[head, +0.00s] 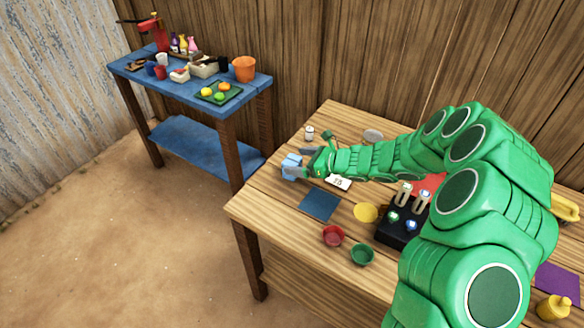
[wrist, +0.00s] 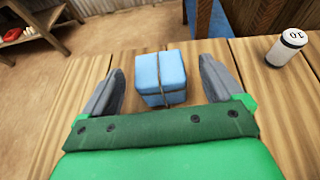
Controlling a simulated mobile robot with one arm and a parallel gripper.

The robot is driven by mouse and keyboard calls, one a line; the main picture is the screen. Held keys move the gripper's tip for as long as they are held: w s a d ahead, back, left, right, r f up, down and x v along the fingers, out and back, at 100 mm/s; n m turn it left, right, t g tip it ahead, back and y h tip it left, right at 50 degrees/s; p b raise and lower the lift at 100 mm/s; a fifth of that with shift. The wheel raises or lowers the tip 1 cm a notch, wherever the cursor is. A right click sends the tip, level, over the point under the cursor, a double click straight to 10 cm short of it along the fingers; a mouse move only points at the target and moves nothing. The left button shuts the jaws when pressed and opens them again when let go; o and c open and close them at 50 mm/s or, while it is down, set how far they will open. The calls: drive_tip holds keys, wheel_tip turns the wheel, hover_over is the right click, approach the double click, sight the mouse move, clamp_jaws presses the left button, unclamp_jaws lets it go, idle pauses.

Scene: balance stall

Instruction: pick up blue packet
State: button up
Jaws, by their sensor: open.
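The blue packet (wrist: 160,78) is a light blue block tied with dark string. It stands on the wooden table (wrist: 280,130) near its edge, between the two fingers of my gripper (wrist: 160,88) in the wrist view. The gripper is open, with a gap on both sides of the packet. In the head view the packet (head: 291,167) lies at the table's far left part, at the end of my green arm, and my gripper (head: 303,164) is partly around it. The contact between fingers and packet is not visible.
A white weight (wrist: 286,48) stands right of the packet. A blue mat (head: 319,204), a red bowl (head: 333,236), a green bowl (head: 362,254), a yellow dish (head: 366,212) and a black box (head: 396,234) are nearer. A blue side table (head: 258,84) with goods stands beyond a gap.

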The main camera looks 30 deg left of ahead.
sight(287, 161)
drive_tip(key=shift+f+x, duration=0.15)
drive_tip(key=shift+x, duration=1.1)
drive_tip(key=shift+f+x, duration=0.1)
drive_tip(key=shift+x, duration=1.2)
drive_tip(key=shift+s+d, duration=0.1)
drive_tip(key=shift+c, duration=0.2)
drive_tip(key=c, duration=1.1)
drive_tip(key=shift+c, duration=0.2)
drive_tip(key=shift+r, duration=0.1)
